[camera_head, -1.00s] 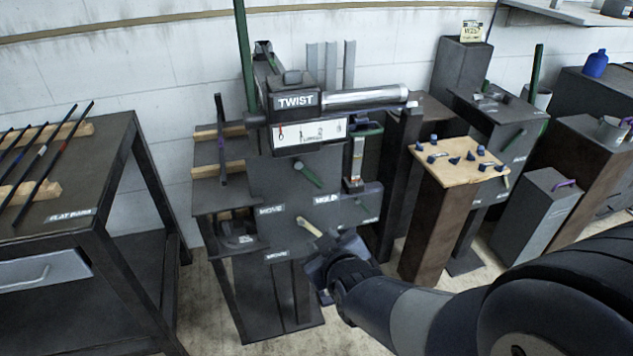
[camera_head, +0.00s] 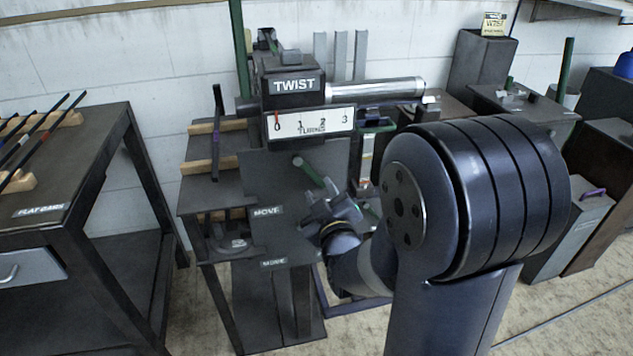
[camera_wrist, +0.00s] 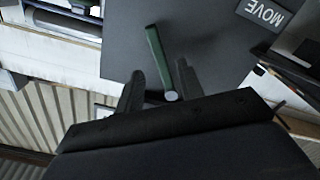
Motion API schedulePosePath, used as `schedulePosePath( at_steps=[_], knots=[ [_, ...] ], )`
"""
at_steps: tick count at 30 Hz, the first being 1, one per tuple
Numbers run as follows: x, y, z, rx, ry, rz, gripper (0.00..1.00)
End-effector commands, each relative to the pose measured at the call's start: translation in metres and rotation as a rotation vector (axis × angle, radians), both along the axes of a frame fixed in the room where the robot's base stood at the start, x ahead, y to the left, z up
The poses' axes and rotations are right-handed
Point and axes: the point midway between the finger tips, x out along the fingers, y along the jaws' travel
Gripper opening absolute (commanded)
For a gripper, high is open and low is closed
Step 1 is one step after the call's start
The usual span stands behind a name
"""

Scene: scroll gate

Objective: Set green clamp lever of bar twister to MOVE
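The bar twister (camera_head: 295,88), labelled TWIST with a turns scale, stands in the middle of the head view. Its green clamp lever (camera_head: 316,172) sticks out of the dark front plate, slanting down to the right from a round grey end. A MOVE label (camera_head: 267,211) sits below left of the lever. My gripper (camera_head: 325,208) is just below the lever. In the wrist view the lever (camera_wrist: 158,55) shows between the two spread fingers of my gripper (camera_wrist: 159,73), with a gap on both sides. I cannot tell its depth between them. The HOLD label is hidden behind my arm.
The flat-bar table (camera_head: 75,165) stands at the left, with floor between it and the twister. A silver cylinder (camera_head: 375,90) juts right from the twister's top. Dark pedestals (camera_head: 480,70) stand at the right, partly hidden by my arm.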

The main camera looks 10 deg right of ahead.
Motion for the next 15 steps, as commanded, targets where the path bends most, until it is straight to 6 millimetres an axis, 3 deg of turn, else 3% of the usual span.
schedulePosePath(
  at_steps=[6,15],
  knots=[
    [0.031,0.000,0.000,0.000,0.001,-0.001,0.36],
    [0.042,0.000,0.000,0.000,0.001,-0.001,0.36]
  ],
)
